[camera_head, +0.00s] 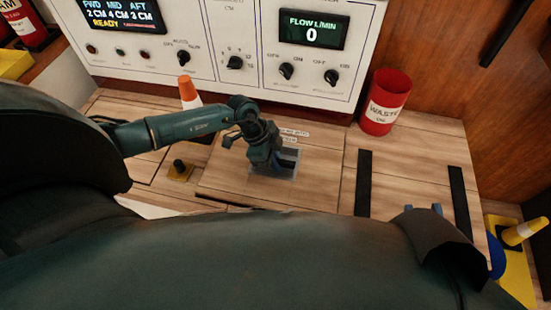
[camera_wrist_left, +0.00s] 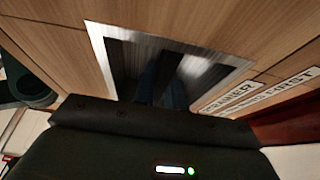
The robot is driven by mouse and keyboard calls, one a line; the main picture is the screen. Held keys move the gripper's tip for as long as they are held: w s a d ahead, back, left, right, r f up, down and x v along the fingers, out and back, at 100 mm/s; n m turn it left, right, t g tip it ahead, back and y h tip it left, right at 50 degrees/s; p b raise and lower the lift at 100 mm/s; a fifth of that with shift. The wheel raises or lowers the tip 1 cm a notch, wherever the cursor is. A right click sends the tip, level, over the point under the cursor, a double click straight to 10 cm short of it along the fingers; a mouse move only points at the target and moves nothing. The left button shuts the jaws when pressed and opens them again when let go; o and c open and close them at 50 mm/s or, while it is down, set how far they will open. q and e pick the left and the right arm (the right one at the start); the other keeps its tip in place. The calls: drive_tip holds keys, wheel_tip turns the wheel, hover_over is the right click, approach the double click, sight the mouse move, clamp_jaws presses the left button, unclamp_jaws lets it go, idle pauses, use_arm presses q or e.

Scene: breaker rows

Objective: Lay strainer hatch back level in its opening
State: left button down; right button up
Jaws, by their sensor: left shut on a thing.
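The strainer hatch (camera_head: 226,170) is a wooden panel in the plank deck, with a metal-framed handle recess (camera_head: 268,173). A dark gap shows along part of its near left edge; I cannot tell how far it is tilted. My left gripper (camera_head: 285,160) points down at the recess and is shut on the hatch's handle, which its fingers mostly hide. In the left wrist view the fingers (camera_wrist_left: 162,85) reach into the dark, bright-rimmed recess (camera_wrist_left: 215,67). White labels (camera_wrist_left: 232,97) lie beside it. My right gripper (camera_head: 423,209) shows only two separated tips at the lower right.
A red waste bin (camera_head: 383,105) stands behind and right. Two black strips (camera_head: 363,182) cross the deck right of the hatch. A control panel (camera_head: 225,40) rises behind.

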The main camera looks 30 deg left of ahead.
use_arm(q)
drive_tip(key=shift+w+f+b, duration=0.15)
drive_tip(key=shift+f+b, duration=0.3)
drive_tip(key=shift+f, duration=0.45)
use_arm(e)
drive_tip(key=shift+f, duration=0.5)
use_arm(q)
drive_tip(key=c, duration=1.4)
unclamp_jaws()
drive_tip(key=shift+f, duration=0.15)
drive_tip(key=shift+o, duration=0.2)
drive_tip(key=shift+s+f, duration=0.2)
drive_tip(key=shift+s, duration=0.05)
drive_tip(key=p+v, duration=0.1)
drive_tip(key=v, duration=0.2)
drive_tip(key=shift+w, duration=0.1)
drive_tip(key=p+v, duration=0.4)
drive_tip(key=v, duration=0.5)
drive_tip(key=shift+a+r, duration=0.1)
drive_tip(key=shift+r, duration=0.3)
drive_tip(key=shift+a+r, duration=0.2)
drive_tip(key=shift+r, duration=0.15)
use_arm(e)
drive_tip(key=shift+s+d+r+m+g+h, duration=0.1)
drive_tip(key=shift+d+r+m+g+h, duration=0.2)
drive_tip(key=shift+m+g+h, duration=0.3)
drive_tip(key=shift+s+d+r+m+g+h, duration=0.15)
drive_tip(key=shift+d+m+g+h, duration=0.2)
drive_tip(key=shift+g, duration=0.35)
drive_tip(key=shift+w+r, duration=0.1)
